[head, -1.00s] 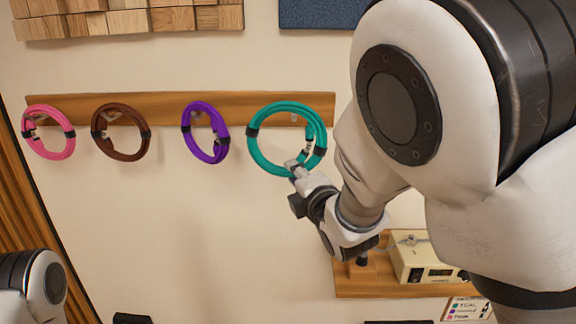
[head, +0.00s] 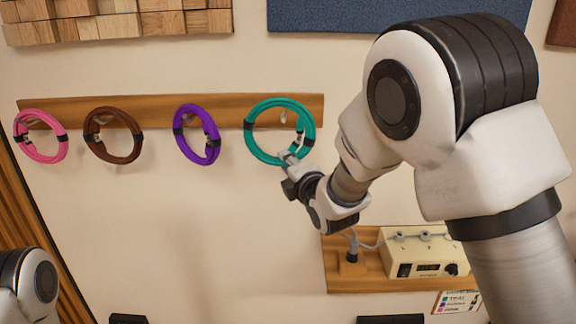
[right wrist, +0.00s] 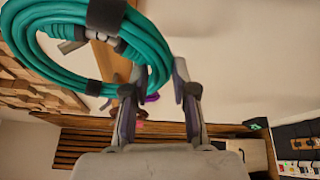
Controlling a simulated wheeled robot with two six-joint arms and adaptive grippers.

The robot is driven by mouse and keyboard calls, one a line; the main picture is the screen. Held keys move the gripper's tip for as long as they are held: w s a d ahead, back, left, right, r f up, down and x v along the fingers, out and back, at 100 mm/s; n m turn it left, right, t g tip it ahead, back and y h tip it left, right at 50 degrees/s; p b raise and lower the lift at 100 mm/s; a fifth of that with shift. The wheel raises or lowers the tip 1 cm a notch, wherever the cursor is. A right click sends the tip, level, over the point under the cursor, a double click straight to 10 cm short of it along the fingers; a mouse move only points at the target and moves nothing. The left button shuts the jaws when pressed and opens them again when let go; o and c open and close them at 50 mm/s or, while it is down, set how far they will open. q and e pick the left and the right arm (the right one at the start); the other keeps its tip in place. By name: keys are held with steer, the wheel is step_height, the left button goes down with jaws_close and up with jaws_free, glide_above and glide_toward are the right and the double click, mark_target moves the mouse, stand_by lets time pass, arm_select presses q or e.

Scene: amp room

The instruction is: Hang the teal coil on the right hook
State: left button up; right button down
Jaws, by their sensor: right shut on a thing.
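The teal coil (head: 253,152) is in front of the right end of the wooden hook board (head: 240,108). The right hook (head: 283,117) shows through the coil's opening, below its upper strands. I cannot tell whether the coil rests on it or is only in front of it. My right gripper (head: 289,157) is shut on the coil's lower edge. In the right wrist view, the coil (right wrist: 70,78) runs to the fingertips of my right gripper (right wrist: 155,88). My left gripper is out of view; only part of my left arm shows at the lower left.
Purple (head: 207,123), brown (head: 98,152) and pink (head: 40,157) coils hang along the board to the left. Below right, a shelf (head: 350,284) holds a cream box (head: 425,250) with cables. The wall below the coils is clear.

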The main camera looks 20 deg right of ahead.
steer(key=shift+w+d+f, duration=0.1)
steer(key=shift+w+d, duration=0.05)
steer(key=shift+w, duration=0.6)
steer(key=shift+w+d+f+b, duration=0.25)
steer(key=shift+w+f, duration=0.2)
steer(key=shift+w, duration=0.3)
steer(key=shift+w+d+f+b, duration=0.2)
steer(key=shift+w+f, duration=0.2)
steer(key=shift+w, duration=0.3)
steer(key=shift+w+d+f+b, duration=0.25)
steer(key=shift+w+f, duration=0.2)
steer(key=shift+w, duration=0.3)
steer(key=c, duration=0.8)
jaws_free()
steer(key=shift+c, duration=0.2)
steer(key=shift+s, duration=0.1)
